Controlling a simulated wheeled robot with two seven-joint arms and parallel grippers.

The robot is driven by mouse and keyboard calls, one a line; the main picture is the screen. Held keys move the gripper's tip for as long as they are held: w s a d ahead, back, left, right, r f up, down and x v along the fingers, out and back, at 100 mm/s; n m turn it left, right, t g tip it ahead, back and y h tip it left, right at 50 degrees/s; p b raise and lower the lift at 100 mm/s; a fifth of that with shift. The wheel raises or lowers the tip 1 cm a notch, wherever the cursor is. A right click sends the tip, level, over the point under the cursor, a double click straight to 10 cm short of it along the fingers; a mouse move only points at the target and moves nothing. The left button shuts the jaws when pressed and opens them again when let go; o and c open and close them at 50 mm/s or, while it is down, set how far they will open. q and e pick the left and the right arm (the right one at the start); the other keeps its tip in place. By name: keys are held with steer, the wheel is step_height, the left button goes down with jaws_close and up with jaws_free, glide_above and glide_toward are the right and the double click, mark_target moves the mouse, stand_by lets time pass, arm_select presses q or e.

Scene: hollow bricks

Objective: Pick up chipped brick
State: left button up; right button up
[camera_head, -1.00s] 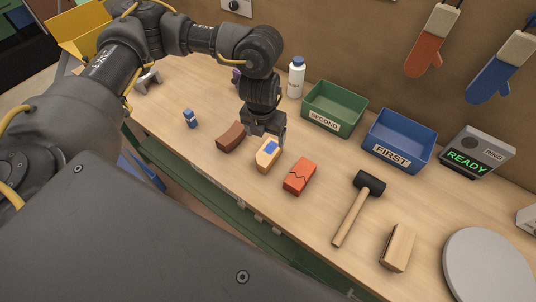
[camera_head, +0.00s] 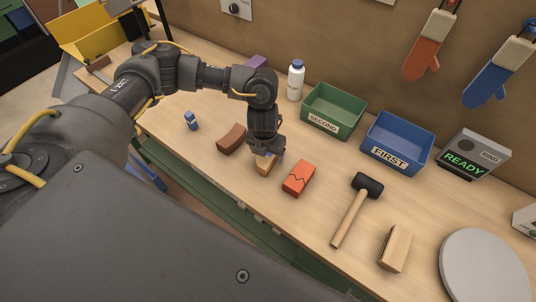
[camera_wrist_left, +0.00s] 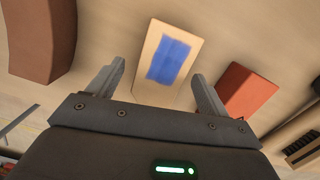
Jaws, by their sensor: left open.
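A tan brick with a blue patch on top (camera_head: 264,167) lies on the workbench, mostly hidden under my left gripper (camera_head: 267,152) in the head view. In the left wrist view the tan brick (camera_wrist_left: 166,60) shows between the two spread fingers of the open gripper (camera_wrist_left: 158,72), its near end reaching between them. Whether the fingers touch it I cannot tell. A red-orange brick with a dark zigzag crack line (camera_head: 299,178) lies just right of it. A brown curved brick (camera_head: 231,139) lies to its left. No chip shows clearly on any brick. My right gripper is not seen.
A mallet (camera_head: 357,205), a wooden block (camera_head: 395,248) and a grey disc (camera_head: 487,268) lie to the right. A green bin marked SECOND (camera_head: 333,125) and a blue bin marked FIRST (camera_head: 390,158) stand behind, with a white bottle (camera_head: 296,80) to their left.

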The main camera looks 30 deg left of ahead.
arm_select(q)
steer(key=shift+w+f, duration=0.1)
steer(key=shift+f, duration=0.7)
steer(key=shift+c, duration=0.5)
steer(key=c, duration=1.3)
steer(key=shift+r, duration=0.1)
